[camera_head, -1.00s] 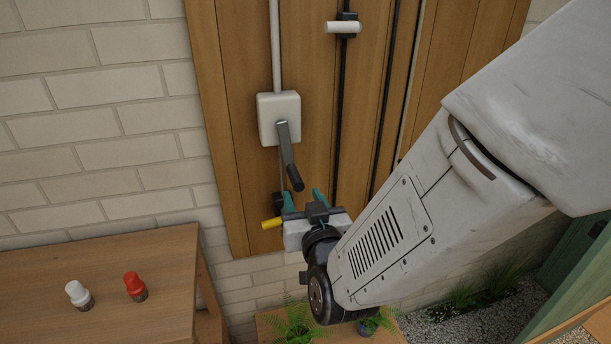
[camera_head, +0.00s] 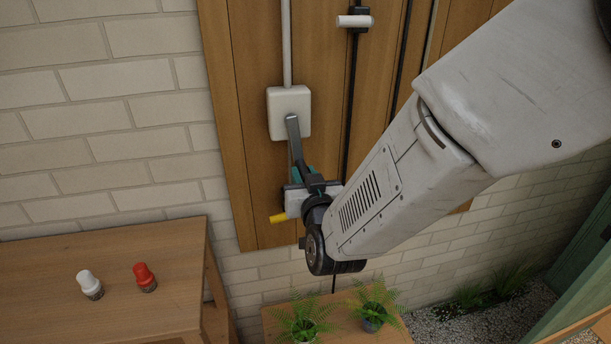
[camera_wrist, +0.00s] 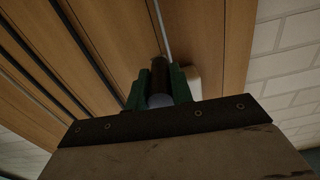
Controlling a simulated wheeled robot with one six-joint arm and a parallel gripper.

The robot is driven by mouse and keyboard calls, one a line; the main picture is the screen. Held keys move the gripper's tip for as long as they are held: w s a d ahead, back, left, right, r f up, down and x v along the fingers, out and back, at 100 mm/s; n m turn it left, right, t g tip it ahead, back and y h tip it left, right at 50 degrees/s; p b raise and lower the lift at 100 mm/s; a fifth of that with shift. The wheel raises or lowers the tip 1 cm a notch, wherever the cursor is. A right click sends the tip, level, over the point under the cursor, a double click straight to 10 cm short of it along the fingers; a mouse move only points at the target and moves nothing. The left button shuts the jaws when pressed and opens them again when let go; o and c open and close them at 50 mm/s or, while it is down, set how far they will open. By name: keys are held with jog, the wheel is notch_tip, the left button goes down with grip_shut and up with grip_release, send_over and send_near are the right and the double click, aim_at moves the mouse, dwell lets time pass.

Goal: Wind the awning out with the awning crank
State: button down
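The awning crank has a white box (camera_head: 289,113) on the wooden panel, with a grey arm (camera_head: 293,128) slanting down from it to a dark handle. My gripper (camera_head: 300,178) is at the lower end of this arm and mostly hides the handle in the head view. In the wrist view the dark handle (camera_wrist: 160,78) stands between the two green fingers of my gripper (camera_wrist: 159,88). The fingers lie close against both its sides, so my gripper looks shut on it. The awning itself is not in view.
A wooden table (camera_head: 110,255) at the lower left bears a white bottle (camera_head: 89,284) and a red bottle (camera_head: 145,277). Potted ferns stand on a low wooden surface (camera_head: 345,327) below my gripper. A white horizontal handle (camera_head: 355,21) sits on a dark rod to the upper right.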

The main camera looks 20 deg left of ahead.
jog(key=shift+s+a+m, duration=0.3)
jog(key=shift+a+m, duration=0.15)
jog(key=shift+m, duration=0.05)
jog(key=shift+s+a, duration=0.35)
jog(key=shift+a, duration=0.25)
jog(key=c, duration=1.2)
grip_release()
jog(key=shift+c, duration=0.2)
jog(key=shift+d, duration=0.1)
jog(key=v, duration=0.7)
jog(key=shift+s+d, duration=0.2)
jog(key=shift+s, duration=0.1)
